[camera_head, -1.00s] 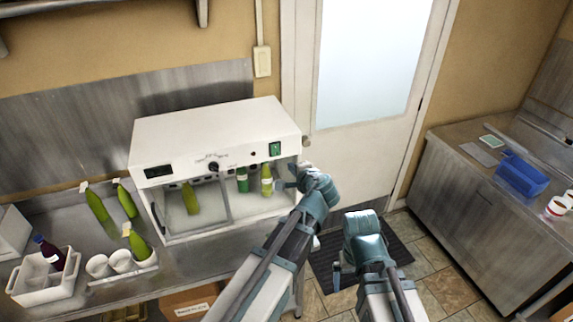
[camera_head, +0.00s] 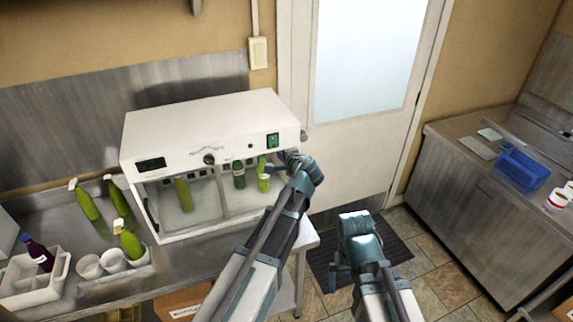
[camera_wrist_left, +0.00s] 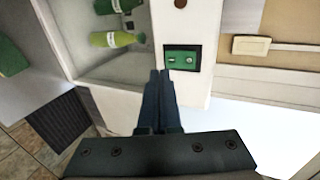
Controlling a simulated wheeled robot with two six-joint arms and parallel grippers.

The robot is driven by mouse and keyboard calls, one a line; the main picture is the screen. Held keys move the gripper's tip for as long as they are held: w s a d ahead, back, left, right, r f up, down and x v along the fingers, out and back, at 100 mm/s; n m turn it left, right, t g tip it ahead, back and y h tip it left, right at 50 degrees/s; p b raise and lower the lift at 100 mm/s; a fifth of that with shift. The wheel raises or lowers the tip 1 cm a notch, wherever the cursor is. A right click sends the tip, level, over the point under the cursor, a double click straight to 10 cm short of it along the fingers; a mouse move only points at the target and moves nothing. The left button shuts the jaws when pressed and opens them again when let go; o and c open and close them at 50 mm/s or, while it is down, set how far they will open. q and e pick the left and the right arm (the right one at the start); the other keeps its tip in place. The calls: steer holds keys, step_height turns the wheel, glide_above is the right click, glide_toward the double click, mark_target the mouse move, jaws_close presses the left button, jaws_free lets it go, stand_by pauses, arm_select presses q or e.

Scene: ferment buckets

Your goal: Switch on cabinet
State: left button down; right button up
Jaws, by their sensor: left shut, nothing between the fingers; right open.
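The white cabinet (camera_head: 205,135) stands on the metal counter, with a dark display at its left, a black knob in the middle and a green switch (camera_head: 272,140) at the right of its front panel. In the left wrist view the green switch (camera_wrist_left: 182,58) sits in a black frame just beyond my fingertips. My left gripper (camera_head: 287,160) is at the cabinet's right front, just below the switch. In the wrist view its fingers (camera_wrist_left: 160,75) are shut together and empty; I cannot tell if they touch the panel. My right gripper (camera_head: 338,275) hangs low over the floor mat, apart from the cabinet.
Green bottles (camera_head: 184,194) stand inside the cabinet. More bottles, white cups (camera_head: 112,260) and a white crate (camera_head: 30,283) are on the counter at left. A door (camera_head: 350,130) is behind. A blue bin (camera_head: 522,168) sits on the right counter.

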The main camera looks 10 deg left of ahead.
mark_target(274, 147)
arm_select(q)
steer(key=shift+w+a+f, duration=0.15)
steer(key=shift+w+a, duration=0.5)
steer(key=shift+w, duration=0.25)
steer(key=shift+w+a+f, duration=0.15)
steer(key=shift+w+a, duration=0.45)
steer(key=shift+w, duration=0.3)
steer(key=shift+w+a+f, duration=0.15)
steer(key=shift+w, duration=0.05)
steer(key=shift+r+p, duration=0.7)
steer(key=shift+r, duration=0.25)
